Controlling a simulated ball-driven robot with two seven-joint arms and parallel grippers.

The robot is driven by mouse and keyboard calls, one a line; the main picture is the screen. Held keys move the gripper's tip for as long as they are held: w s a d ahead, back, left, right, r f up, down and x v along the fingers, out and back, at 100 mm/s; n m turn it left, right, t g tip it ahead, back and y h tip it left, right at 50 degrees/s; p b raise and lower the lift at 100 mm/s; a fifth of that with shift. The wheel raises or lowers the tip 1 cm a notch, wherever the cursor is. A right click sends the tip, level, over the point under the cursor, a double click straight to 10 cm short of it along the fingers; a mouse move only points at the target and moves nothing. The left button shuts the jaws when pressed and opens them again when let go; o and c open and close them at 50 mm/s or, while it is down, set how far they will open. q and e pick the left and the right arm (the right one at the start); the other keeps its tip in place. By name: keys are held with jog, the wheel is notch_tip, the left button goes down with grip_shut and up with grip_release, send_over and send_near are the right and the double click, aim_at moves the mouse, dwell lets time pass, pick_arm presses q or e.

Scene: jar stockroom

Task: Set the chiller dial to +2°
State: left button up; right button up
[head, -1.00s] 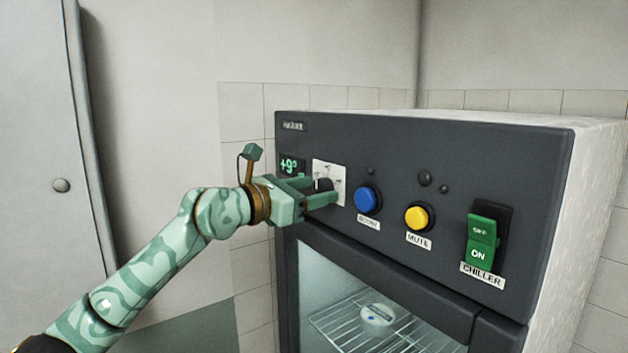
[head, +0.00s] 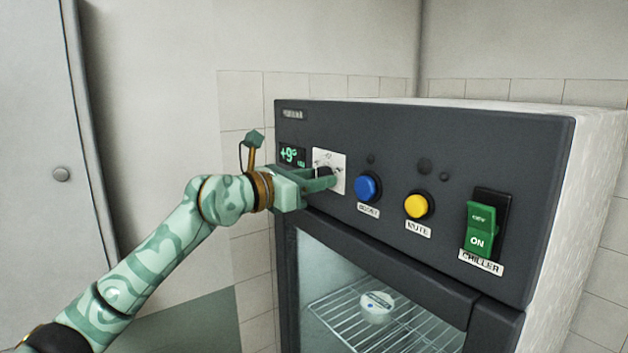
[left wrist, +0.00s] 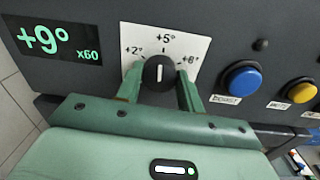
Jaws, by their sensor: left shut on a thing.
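The chiller dial is a black knob (left wrist: 158,73) on a white plate (left wrist: 165,45) marked +2°, +5° and +8°. Its white pointer line stands upright toward +5°. My left gripper (head: 325,178) is at the dial; in the left wrist view its green fingers (left wrist: 160,85) lie on either side of the knob, shut on it. The head view shows the plate (head: 330,160), with the knob mostly hidden by the fingers. The display (head: 292,156) reads +9°, with x60 beside it in the left wrist view. My right gripper is not in view.
To the right of the dial are a blue button (head: 367,187), a yellow button (head: 417,206) and a green chiller switch (head: 480,230) marked ON. Below is a glass door with a wire shelf (head: 345,318) and a white round-lidded thing (head: 376,306) inside.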

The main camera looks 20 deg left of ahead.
pick_arm(q)
jog(key=shift+a+r+n+g+p, duration=0.15)
jog(key=shift+n+p, duration=0.25)
jog(key=shift+n, duration=2.25)
jog(key=shift+d+f+n+g+p, duration=0.15)
jog(key=shift+n+p, duration=0.2)
jog(key=shift+n, duration=2.3)
jog(key=shift+a, duration=0.1)
jog(key=o, duration=1)
jog(key=shift+w, duration=0.1)
jog(key=b+v, duration=0.6)
jog(key=v, duration=1)
jog(key=shift+a, duration=0.1)
